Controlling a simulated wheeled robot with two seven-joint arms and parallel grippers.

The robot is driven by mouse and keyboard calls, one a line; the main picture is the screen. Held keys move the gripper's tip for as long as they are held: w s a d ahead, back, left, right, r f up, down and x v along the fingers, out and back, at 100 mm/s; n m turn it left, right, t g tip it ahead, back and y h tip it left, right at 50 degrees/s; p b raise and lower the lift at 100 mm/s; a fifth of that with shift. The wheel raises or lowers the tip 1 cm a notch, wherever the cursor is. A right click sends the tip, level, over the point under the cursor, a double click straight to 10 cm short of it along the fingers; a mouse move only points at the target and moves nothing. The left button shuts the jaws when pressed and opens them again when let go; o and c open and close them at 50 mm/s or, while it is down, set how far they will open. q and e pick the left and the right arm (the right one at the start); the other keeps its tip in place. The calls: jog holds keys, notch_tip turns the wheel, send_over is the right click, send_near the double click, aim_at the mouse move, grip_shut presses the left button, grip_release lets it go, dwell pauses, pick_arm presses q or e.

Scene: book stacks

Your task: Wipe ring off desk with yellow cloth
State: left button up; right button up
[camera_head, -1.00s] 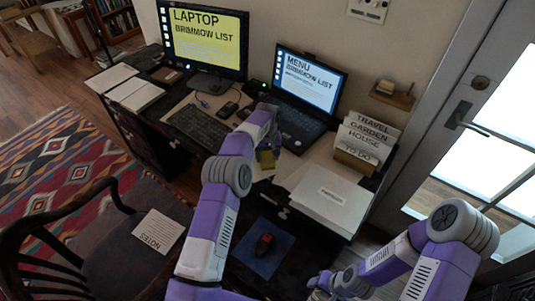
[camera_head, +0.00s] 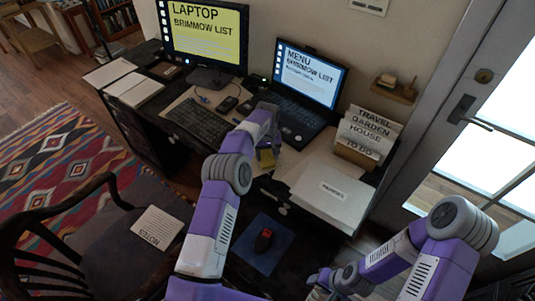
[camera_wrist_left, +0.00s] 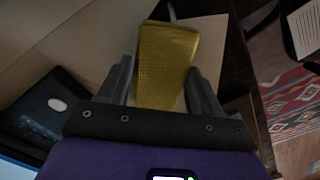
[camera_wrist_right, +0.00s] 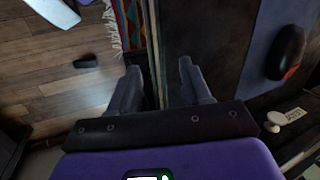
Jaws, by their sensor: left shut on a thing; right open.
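The yellow cloth (camera_head: 267,158) is in the jaws of my left gripper (camera_head: 264,148), over the desk's front part, in front of the laptop. In the left wrist view the folded cloth (camera_wrist_left: 167,60) sticks out between the two fingers. I cannot tell whether it touches the tan desk top (camera_head: 288,166). No ring shows; my arm and the cloth cover part of the desk there. My right gripper (camera_head: 320,281) is low at the bottom of the head view. In the right wrist view its fingers (camera_wrist_right: 159,66) are apart and empty.
The laptop (camera_head: 305,95) and keyboard (camera_head: 205,120) stand behind my left gripper. A white stack (camera_head: 328,192) and a file holder (camera_head: 362,140) are to its right. A dark mouse (camera_head: 263,240) lies on a blue mat (camera_head: 258,255). A chair (camera_head: 105,240) holds a notes sheet.

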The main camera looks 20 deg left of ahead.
pick_arm(q)
jog(key=shift+f+b, duration=0.45)
jog(key=shift+f, duration=0.55)
